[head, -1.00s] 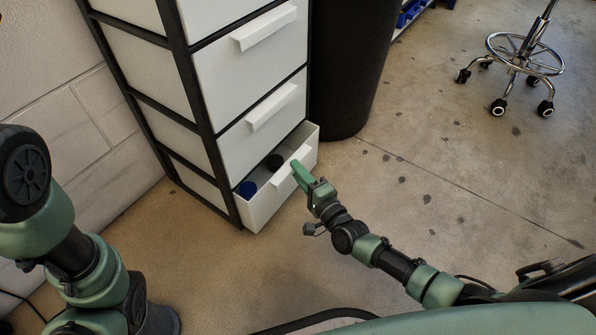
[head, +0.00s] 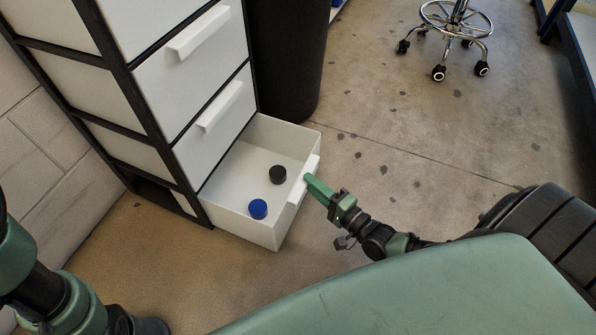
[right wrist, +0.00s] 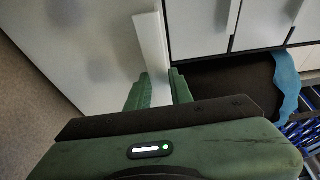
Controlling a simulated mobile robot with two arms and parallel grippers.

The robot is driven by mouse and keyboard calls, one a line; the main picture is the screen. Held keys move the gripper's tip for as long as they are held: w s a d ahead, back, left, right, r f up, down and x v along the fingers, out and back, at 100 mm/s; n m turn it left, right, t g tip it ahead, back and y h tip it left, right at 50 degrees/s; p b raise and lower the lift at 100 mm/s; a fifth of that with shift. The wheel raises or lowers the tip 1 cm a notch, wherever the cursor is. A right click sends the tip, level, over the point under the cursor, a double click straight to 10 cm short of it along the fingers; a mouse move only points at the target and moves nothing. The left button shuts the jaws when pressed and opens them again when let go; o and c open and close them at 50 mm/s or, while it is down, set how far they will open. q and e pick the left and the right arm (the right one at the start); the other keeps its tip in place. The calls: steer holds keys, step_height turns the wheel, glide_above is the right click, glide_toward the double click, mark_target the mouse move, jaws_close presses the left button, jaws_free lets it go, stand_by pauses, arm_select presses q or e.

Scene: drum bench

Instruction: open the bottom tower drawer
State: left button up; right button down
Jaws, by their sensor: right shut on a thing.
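The bottom tower drawer (head: 238,217) is pulled well out of the white drawer tower (head: 205,85) with its black frame. Inside it a blue round object (head: 258,208) and a black round object (head: 278,175) lie on the white floor. My right gripper (head: 308,181) is shut on the drawer's white handle (head: 313,166), on the drawer's front. In the right wrist view the green fingers (right wrist: 158,88) sit on either side of the white handle strip (right wrist: 151,45). My left gripper is out of view; only part of my left arm shows.
A black cylindrical bin (head: 287,60) stands right beside the tower. A wheeled stool (head: 457,18) stands at the far right back. A pale block wall (head: 50,150) is to the left. The concrete floor (head: 400,130) right of the drawer is clear.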

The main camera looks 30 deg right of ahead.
steer(key=shift+s+d+f, duration=0.3)
steer(key=shift+s+f, duration=0.05)
steer(key=shift+s, duration=0.2)
steer(key=c, duration=1.4)
jaws_free()
steer(key=shift+o, duration=0.4)
steer(key=shift+w+r, duration=0.1)
steer(key=shift+r, duration=0.1)
